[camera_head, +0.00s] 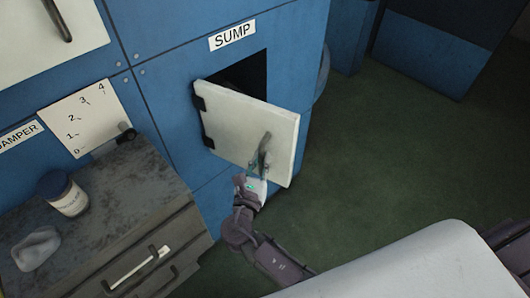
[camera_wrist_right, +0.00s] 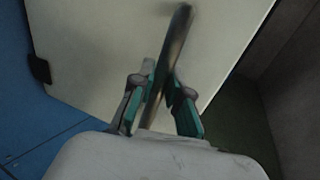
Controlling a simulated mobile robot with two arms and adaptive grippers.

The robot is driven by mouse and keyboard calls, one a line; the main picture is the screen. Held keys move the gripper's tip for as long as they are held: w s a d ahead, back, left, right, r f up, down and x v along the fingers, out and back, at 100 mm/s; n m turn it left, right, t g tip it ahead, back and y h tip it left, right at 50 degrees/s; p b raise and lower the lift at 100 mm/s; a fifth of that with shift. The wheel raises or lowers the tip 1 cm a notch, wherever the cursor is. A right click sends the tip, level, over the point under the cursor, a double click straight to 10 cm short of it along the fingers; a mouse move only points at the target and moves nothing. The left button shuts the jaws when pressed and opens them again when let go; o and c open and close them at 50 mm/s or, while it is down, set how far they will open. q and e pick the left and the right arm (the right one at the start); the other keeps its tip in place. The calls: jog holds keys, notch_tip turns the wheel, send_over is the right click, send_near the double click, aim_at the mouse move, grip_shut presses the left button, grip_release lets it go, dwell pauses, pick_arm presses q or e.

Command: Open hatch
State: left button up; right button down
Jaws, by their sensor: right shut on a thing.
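The white hatch (camera_head: 243,128) hangs on black hinges at its left edge, below the SUMP label (camera_head: 232,36) on the blue machine. It stands partly open, with the dark opening (camera_head: 248,75) showing behind its top edge. My right gripper (camera_head: 259,166) is at the hatch's metal handle (camera_head: 264,150). In the right wrist view, the two green-lined fingers of my right gripper (camera_wrist_right: 162,100) are shut on the handle (camera_wrist_right: 176,50), one on each side. The hatch (camera_wrist_right: 110,40) fills much of that view. My left gripper is not in view.
A grey cabinet (camera_head: 110,200) stands at the lower left, with a lidded jar (camera_head: 68,198) and a grey lump (camera_head: 36,248) on top. A dial plate (camera_head: 85,115) is above it. The green floor (camera_head: 390,165) to the right is clear.

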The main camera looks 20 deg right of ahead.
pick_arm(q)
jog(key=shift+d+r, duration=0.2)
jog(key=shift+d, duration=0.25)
pick_arm(e)
jog(key=a, duration=0.1)
jog(key=s+a, duration=0.1)
jog(key=a, duration=0.2)
jog(key=shift+s+a, duration=0.25)
jog(key=shift+s, duration=0.1)
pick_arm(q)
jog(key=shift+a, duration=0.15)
pick_arm(e)
jog(key=c, duration=1.2)
grip_release()
jog(key=shift+c, duration=0.2)
jog(key=shift+o, duration=0.5)
jog(key=shift+w, duration=0.2)
jog(key=v, duration=0.7)
jog(key=shift+s+a, duration=0.2)
jog(key=shift+s, duration=0.05)
